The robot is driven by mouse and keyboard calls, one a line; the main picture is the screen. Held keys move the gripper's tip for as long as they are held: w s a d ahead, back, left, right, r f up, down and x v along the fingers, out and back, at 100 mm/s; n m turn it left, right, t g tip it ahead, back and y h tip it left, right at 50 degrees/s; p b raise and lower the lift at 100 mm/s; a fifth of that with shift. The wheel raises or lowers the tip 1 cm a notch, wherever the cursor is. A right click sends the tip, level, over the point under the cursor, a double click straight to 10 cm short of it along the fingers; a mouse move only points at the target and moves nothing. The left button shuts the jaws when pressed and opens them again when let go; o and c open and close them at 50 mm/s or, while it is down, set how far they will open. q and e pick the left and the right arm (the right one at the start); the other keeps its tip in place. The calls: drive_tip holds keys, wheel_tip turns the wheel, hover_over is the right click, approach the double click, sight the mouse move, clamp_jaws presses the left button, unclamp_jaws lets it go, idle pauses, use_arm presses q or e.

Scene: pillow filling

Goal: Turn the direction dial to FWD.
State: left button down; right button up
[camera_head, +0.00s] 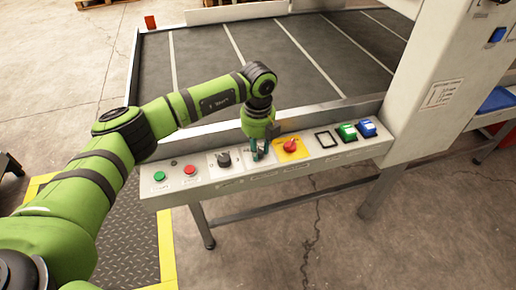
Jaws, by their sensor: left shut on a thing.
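The control panel (318,163) runs along the front of the conveyor. My left gripper (258,153) points down at it, between a black knob (223,159) and a red knob (291,145) on a yellow plate. It is shut on a dial at that spot, which I take for the direction dial; the fingers hide most of it. The dial's pointer and the FWD mark cannot be read. My right gripper is not in view.
A green button (159,176) and a red button (190,170) are on the panel's left part. A green switch (347,132) and a blue switch (367,128) are to the right. The conveyor belt (205,65) behind is empty. A white machine column (430,75) stands at right.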

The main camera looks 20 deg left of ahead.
use_arm(q)
drive_tip(key=shift+f+m, duration=0.1)
drive_tip(key=shift+m, duration=0.9)
drive_tip(key=shift+m+b, duration=0.6)
drive_tip(key=shift+m, duration=1.5)
drive_tip(key=shift+m+b, duration=0.35)
drive_tip(key=shift+m, duration=0.15)
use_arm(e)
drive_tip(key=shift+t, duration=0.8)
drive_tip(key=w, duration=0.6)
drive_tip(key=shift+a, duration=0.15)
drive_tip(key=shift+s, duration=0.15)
use_arm(q)
drive_tip(key=c, duration=0.9)
unclamp_jaws()
drive_tip(key=shift+c, duration=0.2)
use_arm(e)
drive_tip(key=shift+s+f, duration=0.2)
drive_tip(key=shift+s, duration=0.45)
